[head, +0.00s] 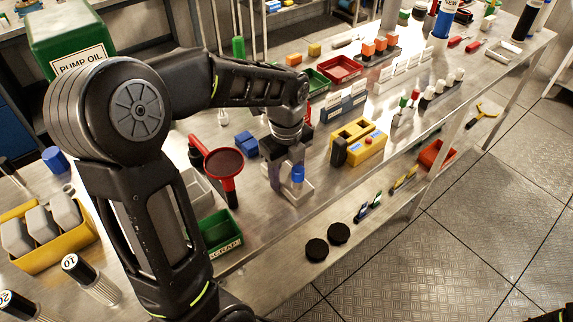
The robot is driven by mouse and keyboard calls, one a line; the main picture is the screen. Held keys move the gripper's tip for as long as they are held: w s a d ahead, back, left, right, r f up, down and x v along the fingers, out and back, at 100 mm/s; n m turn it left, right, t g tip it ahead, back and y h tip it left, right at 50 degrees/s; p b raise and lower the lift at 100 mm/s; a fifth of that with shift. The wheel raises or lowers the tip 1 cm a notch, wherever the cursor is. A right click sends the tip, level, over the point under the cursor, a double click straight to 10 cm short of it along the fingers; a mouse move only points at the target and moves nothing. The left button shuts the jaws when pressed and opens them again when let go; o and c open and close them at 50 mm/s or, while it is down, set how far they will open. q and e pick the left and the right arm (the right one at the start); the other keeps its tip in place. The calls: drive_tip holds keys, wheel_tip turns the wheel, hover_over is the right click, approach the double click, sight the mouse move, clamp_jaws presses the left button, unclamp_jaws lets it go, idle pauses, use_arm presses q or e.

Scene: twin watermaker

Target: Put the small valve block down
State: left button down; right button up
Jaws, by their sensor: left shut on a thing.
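My left gripper (285,178) points down over the steel bench, near its front edge. It is shut on a small piece with a blue cylindrical top, which I take to be the small valve block (297,175). The fingers hide most of the block. Just below is a small light grey tray or pad (298,194). I cannot tell whether the block touches it.
A red round funnel (224,163) and a blue block (244,144) are left of the gripper. A yellow case (357,142) stands close on the right. A green scrap bin (219,232) is nearer. Two black discs (328,242) lie on the lower shelf.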

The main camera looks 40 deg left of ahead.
sight(286, 175)
use_arm(q)
drive_tip(key=shift+w+f, duration=0.1)
drive_tip(key=shift+f, duration=0.1)
drive_tip(key=c, duration=0.6)
unclamp_jaws()
wheel_tip(286, 175, up, 12)
drive_tip(key=shift+r, duration=0.1)
idle(0.7)
